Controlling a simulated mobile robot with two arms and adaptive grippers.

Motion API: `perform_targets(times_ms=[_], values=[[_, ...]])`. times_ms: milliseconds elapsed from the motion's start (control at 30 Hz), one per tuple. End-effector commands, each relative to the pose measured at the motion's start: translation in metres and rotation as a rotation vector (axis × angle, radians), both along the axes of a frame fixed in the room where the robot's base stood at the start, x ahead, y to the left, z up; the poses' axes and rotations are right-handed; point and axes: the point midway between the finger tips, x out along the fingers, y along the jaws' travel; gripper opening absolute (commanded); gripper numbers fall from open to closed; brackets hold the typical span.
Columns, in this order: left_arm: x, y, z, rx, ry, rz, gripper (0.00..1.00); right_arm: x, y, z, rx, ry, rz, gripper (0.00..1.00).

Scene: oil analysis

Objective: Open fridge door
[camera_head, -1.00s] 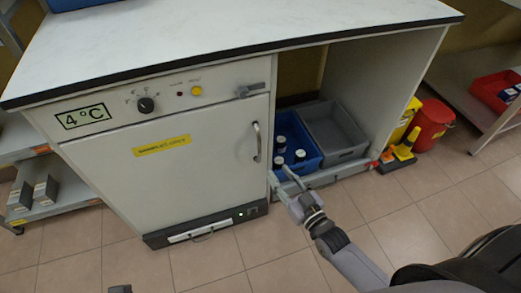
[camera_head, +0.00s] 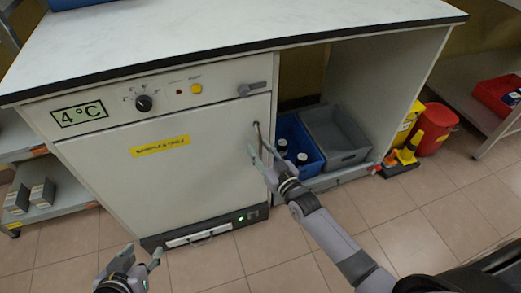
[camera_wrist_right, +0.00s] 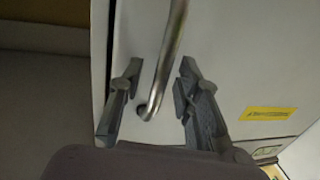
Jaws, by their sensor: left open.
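The fridge door (camera_head: 180,170) is a white panel with a yellow label, and it is shut under the worktop. Its metal bar handle (camera_head: 257,136) is at the door's right edge. My right gripper (camera_head: 264,157) is at the lower part of the handle. In the right wrist view the handle (camera_wrist_right: 168,60) runs between the two spread fingers of this gripper (camera_wrist_right: 157,92), with gaps on both sides. My left gripper (camera_head: 146,262) is open and empty, low in front of the door at the bottom of the head view.
A blue bin (camera_head: 308,162) with dark-capped bottles and a grey bin (camera_head: 340,140) sit in the open bay right of the fridge. A yellow-and-orange item and a red bucket (camera_head: 436,127) stand farther right. The tiled floor in front is clear.

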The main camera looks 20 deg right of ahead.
Motion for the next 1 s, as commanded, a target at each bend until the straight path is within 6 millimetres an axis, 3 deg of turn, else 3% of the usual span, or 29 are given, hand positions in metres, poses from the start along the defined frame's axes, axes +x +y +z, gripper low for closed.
perform_targets(times_ms=[100, 567, 1000], values=[[-0.0001, 0.0000, -0.0001, 0.000, 0.001, 0.000, 0.44, -0.0001, 0.0001, 0.0000, 0.000, 0.000, 0.000, 0.31], [-0.0005, 0.0001, -0.0005, 0.001, 0.003, 0.000, 0.44, -0.0003, 0.0001, 0.0000, 0.000, 0.000, 0.000, 0.00], [-0.0006, 0.0001, -0.0006, 0.000, 0.003, 0.001, 0.44, -0.0005, 0.0003, -0.0001, 0.001, 0.000, 0.000, 0.00]])
